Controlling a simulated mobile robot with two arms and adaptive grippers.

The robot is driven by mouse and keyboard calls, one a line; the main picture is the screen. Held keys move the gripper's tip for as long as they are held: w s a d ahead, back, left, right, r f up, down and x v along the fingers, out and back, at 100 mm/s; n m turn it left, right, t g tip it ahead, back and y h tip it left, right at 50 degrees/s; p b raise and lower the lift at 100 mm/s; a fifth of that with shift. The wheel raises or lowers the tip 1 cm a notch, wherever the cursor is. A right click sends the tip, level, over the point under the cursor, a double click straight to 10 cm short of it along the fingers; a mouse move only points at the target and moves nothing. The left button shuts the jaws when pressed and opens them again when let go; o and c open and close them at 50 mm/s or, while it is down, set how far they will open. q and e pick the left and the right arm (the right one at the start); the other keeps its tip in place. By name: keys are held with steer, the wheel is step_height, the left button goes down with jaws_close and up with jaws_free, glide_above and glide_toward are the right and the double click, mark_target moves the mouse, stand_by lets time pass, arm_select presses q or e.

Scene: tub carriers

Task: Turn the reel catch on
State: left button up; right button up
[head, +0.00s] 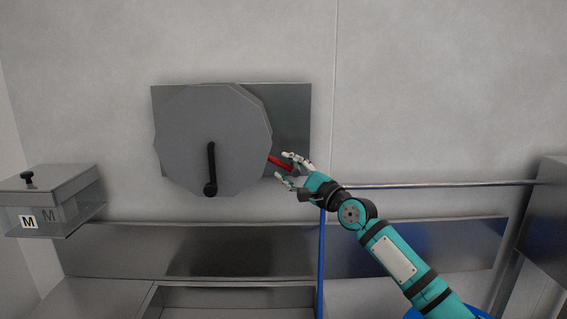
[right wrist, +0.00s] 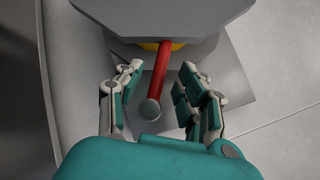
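The reel (head: 225,130) is a large grey many-sided disc with a black crank, on a metal plate (head: 293,115) fixed to the wall. The red catch lever (head: 279,163) sticks out from behind the reel's right edge. In the right wrist view the lever (right wrist: 160,72) ends in a grey round knob (right wrist: 150,109), and a bit of yellow shows at its root. My right gripper (head: 288,169) is open around the lever's end. In the right wrist view its fingers (right wrist: 155,88) stand on both sides of the lever, with visible gaps. My left gripper is not in view.
A blue hose (head: 321,265) hangs below my right gripper. A horizontal rail (head: 440,185) runs along the wall to the right. A lidded box marked M (head: 75,212) is at the left. Metal shelving (head: 120,250) lies below the reel.

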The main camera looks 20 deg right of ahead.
steer(key=shift+x, duration=1.05)
steer(key=shift+s, duration=0.1)
steer(key=shift+c, duration=0.2)
jaws_close()
